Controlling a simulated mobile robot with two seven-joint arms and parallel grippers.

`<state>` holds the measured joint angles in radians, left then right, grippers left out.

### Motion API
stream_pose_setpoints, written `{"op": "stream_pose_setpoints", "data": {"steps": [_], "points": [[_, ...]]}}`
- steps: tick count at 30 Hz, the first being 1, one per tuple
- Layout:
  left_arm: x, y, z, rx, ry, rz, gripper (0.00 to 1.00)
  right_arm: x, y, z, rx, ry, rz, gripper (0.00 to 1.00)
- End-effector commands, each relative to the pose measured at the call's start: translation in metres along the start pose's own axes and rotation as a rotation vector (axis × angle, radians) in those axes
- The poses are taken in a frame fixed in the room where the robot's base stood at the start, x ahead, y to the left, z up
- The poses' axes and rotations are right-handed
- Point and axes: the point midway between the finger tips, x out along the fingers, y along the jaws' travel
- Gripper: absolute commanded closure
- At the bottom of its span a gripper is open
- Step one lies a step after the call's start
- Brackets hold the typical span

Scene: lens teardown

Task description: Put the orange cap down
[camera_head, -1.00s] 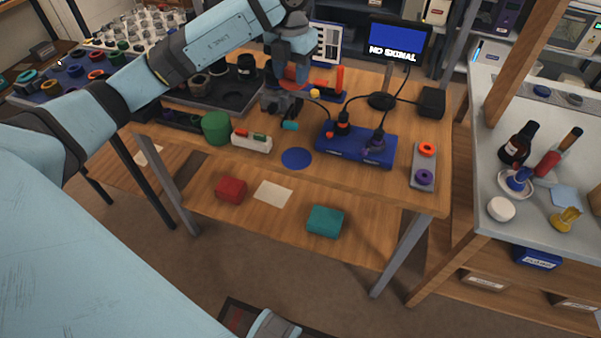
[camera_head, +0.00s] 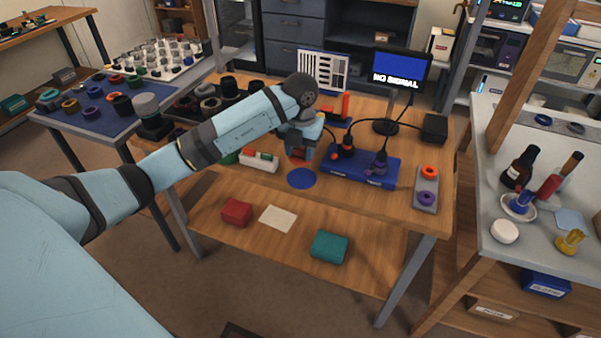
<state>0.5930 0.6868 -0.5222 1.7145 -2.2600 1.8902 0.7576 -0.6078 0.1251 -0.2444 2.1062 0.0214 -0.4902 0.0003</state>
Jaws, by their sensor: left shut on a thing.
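My left gripper (camera_head: 300,153) reaches in from the left over the workbench. It is shut on the orange cap (camera_head: 300,158), which shows only as a small dark orange-red patch between the fingers. The gripper and cap are just behind a round blue disc (camera_head: 301,179) lying on the bench top, close to its far edge in the picture. I cannot tell whether the cap touches the bench. My right gripper is not in view.
A blue box (camera_head: 345,172) with dark parts on top stands just right of the gripper. A white holder (camera_head: 259,162) is to its left. A grey tray (camera_head: 427,203) with an orange and a purple ring lies at the right. A monitor (camera_head: 400,68) stands behind.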

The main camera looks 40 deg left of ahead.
Motion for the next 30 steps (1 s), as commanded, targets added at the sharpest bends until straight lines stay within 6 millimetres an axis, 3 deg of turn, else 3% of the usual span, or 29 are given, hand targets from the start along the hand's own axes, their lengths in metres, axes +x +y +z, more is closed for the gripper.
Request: {"op": "stream_pose_setpoints", "data": {"steps": [3, 10, 17, 29, 30], "points": [[0.021, 0.000, 0.000, 0.000, 0.002, -0.001, 0.86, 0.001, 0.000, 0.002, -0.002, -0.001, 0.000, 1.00], [0.037, 0.000, 0.000, 0.000, 0.001, -0.001, 0.86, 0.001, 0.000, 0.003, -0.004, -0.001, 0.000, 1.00], [0.070, 0.000, 0.000, -0.001, 0.001, -0.001, 0.86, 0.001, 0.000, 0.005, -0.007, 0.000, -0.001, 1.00], [0.076, 0.000, 0.000, 0.001, -0.001, 0.000, 0.86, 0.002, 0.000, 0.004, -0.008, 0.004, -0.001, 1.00], [0.076, 0.000, 0.000, 0.000, -0.001, -0.001, 0.51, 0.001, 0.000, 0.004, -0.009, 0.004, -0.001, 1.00]]}}
